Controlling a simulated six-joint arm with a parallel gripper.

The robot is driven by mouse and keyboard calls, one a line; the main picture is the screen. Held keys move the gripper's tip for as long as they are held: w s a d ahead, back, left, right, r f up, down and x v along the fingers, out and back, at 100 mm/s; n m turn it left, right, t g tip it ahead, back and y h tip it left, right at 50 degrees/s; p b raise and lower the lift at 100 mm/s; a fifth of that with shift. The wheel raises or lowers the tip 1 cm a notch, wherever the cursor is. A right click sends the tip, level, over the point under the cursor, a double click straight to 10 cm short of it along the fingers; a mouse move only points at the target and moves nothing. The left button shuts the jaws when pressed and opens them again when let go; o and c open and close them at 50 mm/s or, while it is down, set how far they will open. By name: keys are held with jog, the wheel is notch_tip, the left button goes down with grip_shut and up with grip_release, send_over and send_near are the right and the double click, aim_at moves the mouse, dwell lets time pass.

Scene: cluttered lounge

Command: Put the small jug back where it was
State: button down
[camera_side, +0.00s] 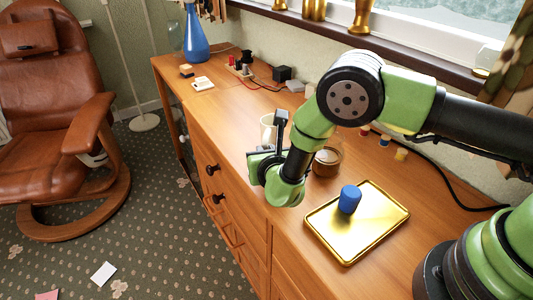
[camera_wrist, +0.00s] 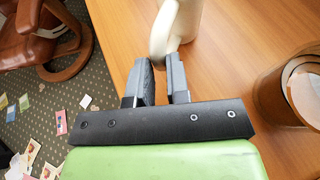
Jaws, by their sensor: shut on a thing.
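The small jug (camera_wrist: 186,22) is cream-white and shows at the top of the wrist view, cut off by the frame edge. Its handle (camera_wrist: 160,35) reaches down between the fingertips. My gripper (camera_wrist: 159,66) is shut on this handle. In the side view the jug (camera_side: 267,122) is partly hidden behind my gripper (camera_side: 270,145), over the wooden top near its front edge. I cannot tell whether the jug's base touches the wood.
A brown glass jar (camera_side: 326,163) stands close to the right of my gripper; it also shows in the wrist view (camera_wrist: 287,92). A gold tray (camera_side: 340,243) holds a blue cylinder (camera_side: 349,199). Small bottles (camera_side: 383,140) stand behind. The wooden top (camera_side: 222,112) further left is clear.

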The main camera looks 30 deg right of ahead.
jog(key=shift+f, duration=0.1)
jog(key=c, duration=1.1)
grip_release()
